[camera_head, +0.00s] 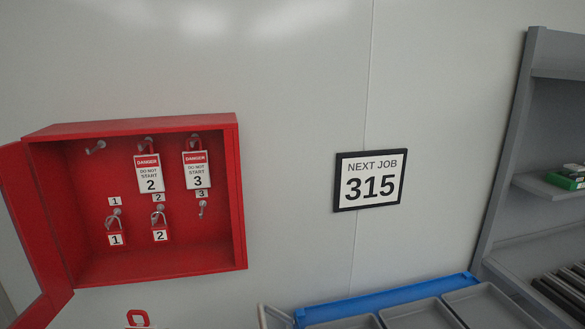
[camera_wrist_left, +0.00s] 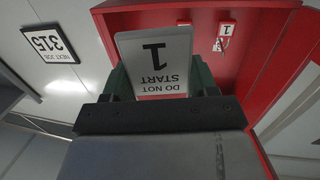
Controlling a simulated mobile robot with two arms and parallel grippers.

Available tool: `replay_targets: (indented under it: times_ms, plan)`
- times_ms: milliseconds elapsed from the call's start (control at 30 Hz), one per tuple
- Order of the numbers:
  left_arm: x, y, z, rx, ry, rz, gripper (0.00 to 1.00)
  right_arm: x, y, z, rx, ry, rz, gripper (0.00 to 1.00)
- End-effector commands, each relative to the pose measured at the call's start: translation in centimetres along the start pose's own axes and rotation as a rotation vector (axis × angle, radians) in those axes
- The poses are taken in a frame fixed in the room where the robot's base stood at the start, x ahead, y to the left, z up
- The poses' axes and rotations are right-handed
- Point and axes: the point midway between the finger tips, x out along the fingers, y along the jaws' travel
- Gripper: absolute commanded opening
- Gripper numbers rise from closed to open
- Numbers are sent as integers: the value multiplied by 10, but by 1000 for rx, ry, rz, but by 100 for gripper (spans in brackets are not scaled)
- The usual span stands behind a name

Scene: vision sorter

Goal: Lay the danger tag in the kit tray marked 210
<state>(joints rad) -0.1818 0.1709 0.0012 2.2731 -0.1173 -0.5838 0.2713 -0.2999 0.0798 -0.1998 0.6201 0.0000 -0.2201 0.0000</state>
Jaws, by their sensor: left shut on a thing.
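The danger tag (camera_wrist_left: 155,60), white with a red band, reads "DO NOT START 1" upside down in the left wrist view. My left gripper (camera_wrist_left: 162,88) is shut on its red-banded end, with the dark green fingers around it, in front of the red cabinet. In the head view a red loop (camera_head: 137,318) shows at the bottom edge, mostly cut off. Grey trays (camera_head: 420,314) are partly visible at the lower right. Their markings, including any 210, are not visible. My right gripper is not in view.
A wall sign (camera_head: 371,180) reads "NEXT JOB 315". Grey shelving (camera_head: 512,150) stands at right.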

Motion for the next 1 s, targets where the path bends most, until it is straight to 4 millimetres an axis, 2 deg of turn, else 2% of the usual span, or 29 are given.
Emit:
replay_targets:
  times_ms: [33, 100, 200, 300, 500, 867, 1000]
  plan:
    - [-16, 14, 27, -8, -11, 13, 36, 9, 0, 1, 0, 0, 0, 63]
    - [-36, 28, 47, -5, -9, 26, 36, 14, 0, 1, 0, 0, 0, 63]
    - [-60, 45, 66, -3, -6, 37, 36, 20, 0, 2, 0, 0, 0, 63]
    - [-76, 55, 77, 0, -3, 41, 36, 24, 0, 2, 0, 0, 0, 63]
    - [-90, 63, 82, 5, 2, 45, 36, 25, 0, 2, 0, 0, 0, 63]
    - [-90, 63, 82, 5, 2, 45, 36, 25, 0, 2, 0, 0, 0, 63]
    - [-91, 63, 89, 0, -2, 43, 36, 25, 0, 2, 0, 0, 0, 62]
